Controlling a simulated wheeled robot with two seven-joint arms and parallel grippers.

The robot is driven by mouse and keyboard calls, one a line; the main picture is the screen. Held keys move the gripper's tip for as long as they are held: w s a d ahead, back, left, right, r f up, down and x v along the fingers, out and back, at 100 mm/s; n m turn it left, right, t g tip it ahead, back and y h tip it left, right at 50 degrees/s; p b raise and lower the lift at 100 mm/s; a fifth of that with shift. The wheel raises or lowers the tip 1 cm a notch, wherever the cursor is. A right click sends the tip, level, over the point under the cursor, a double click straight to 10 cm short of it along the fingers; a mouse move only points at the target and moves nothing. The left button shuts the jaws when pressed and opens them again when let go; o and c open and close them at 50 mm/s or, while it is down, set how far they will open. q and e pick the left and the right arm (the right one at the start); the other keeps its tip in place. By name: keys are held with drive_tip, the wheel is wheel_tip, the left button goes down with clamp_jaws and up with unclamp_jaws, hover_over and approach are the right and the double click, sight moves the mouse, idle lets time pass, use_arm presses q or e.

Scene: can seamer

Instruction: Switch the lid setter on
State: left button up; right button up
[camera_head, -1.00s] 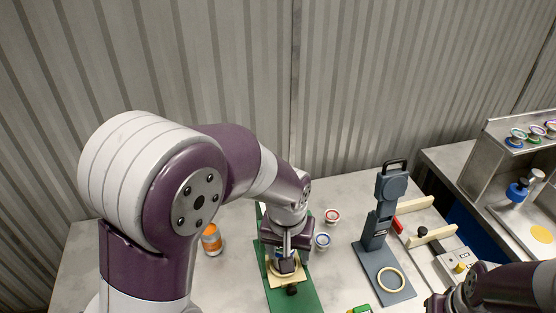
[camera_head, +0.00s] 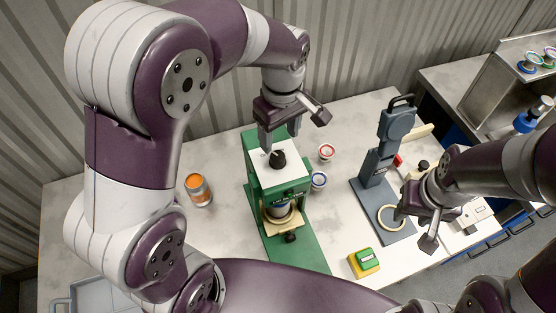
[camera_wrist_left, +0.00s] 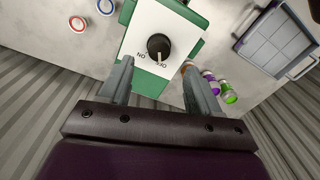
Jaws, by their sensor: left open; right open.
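A green machine (camera_head: 252,160) has a white top panel (camera_head: 262,172) with a black round knob (camera_head: 278,158). My left gripper (camera_head: 293,128) is open and empty above the panel. In the wrist view its two fingers lie on either side of the knob's line, apart from it. A can (camera_head: 278,210) stands inside the machine on a pale plate. My right gripper (camera_head: 416,222) is open and empty beside the grey press.
The grey press (camera_head: 382,160) with a pale ring stands to the right. Red-rimmed (camera_head: 326,152) and blue-rimmed (camera_head: 318,180) small cans stand between the machines. An orange-labelled jar (camera_head: 198,188) is at left. A yellow-and-green block (camera_head: 363,262) lies in front.

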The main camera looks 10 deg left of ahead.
sight(278, 155)
use_arm(q)
drive_tip(key=f, duration=0.1)
drive_tip(key=f+p, duration=0.1)
drive_tip(key=f, duration=0.2)
drive_tip(key=shift+w+a+f, duration=0.2)
drive_tip(key=shift+w+a, duration=0.1)
drive_tip(key=shift+w, duration=0.05)
drive_tip(key=shift+s+d+f+p, duration=0.1)
drive_tip(key=shift+s+f+p, duration=0.1)
drive_tip(key=shift+f, duration=0.35)
drive_tip(key=shift+s+d+f+p, duration=0.1)
drive_tip(key=shift+f+p, duration=0.1)
drive_tip(key=shift+f, duration=0.35)
drive_tip(key=shift+s+f, duration=0.15)
drive_tip(key=shift+f, duration=0.15)
drive_tip(key=shift+w+a+f, duration=0.1)
drive_tip(key=shift+w, duration=0.1)
drive_tip(key=c, duration=1)
drive_tip(key=shift+c, duration=0.3)
use_arm(e)
drive_tip(key=shift+w+a+r, duration=0.1)
drive_tip(key=shift+w+r, duration=0.15)
drive_tip(key=shift+r, duration=0.3)
